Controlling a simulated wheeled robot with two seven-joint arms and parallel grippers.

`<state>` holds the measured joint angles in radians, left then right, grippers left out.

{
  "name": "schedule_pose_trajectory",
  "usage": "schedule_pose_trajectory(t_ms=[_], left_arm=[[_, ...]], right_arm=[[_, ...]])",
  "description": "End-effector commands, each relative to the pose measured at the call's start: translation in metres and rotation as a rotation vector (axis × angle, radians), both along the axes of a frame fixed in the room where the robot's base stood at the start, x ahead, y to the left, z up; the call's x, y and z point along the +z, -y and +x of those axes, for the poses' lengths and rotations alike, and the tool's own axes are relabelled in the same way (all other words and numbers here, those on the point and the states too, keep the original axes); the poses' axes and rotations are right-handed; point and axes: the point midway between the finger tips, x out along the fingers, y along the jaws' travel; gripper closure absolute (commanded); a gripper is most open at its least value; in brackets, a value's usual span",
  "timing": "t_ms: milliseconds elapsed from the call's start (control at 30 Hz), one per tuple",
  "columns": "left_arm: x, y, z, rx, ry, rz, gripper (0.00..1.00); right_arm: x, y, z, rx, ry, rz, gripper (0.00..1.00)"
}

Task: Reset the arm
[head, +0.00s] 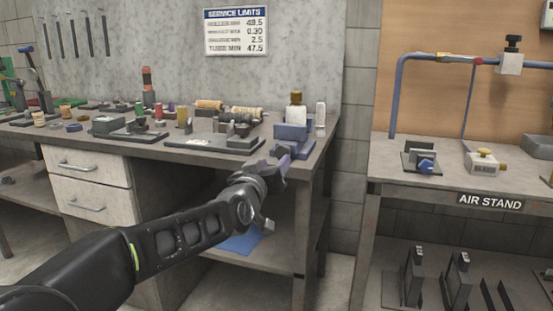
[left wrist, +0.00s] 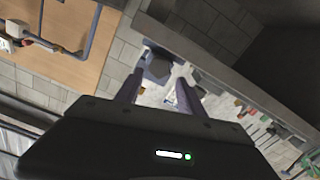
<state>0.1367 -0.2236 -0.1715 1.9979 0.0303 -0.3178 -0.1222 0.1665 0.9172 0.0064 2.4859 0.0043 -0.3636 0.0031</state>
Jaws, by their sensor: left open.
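My left arm reaches in from the lower left of the head view. Its gripper (head: 277,167) is in front of the right front corner of the workbench (head: 215,157), near a blue block (head: 290,138). In the left wrist view the two purple-grey fingers (left wrist: 157,97) stand apart with nothing held between them. The wrist camera view is tilted, with the bench edge running diagonally. My right gripper shows in neither view.
The bench top holds several fixtures, spools (head: 208,105) and small parts. At the right is the air stand (head: 490,200) with a blue pipe (head: 397,95) and a valve block (head: 485,162). A gap of wall and floor separates bench and stand.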

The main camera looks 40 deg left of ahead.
Motion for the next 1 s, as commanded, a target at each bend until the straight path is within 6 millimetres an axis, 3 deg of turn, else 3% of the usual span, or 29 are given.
schedule_pose_trajectory(t_ms=[567,667,767,867,1000], left_arm=[[0.000,0.000,0.000,0.000,0.003,-0.005,0.54],[-0.010,0.006,0.000,-0.008,-0.006,-0.027,0.54],[-0.037,0.021,0.007,-0.034,-0.047,-0.048,0.54],[-0.083,0.043,0.019,-0.073,-0.122,-0.073,0.54],[-0.174,0.089,0.032,-0.146,-0.276,-0.121,0.54]], right_arm=[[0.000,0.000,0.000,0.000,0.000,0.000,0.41],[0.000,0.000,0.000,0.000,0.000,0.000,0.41],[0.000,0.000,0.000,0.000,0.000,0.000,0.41],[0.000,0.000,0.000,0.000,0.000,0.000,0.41],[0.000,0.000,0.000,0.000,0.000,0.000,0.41]])
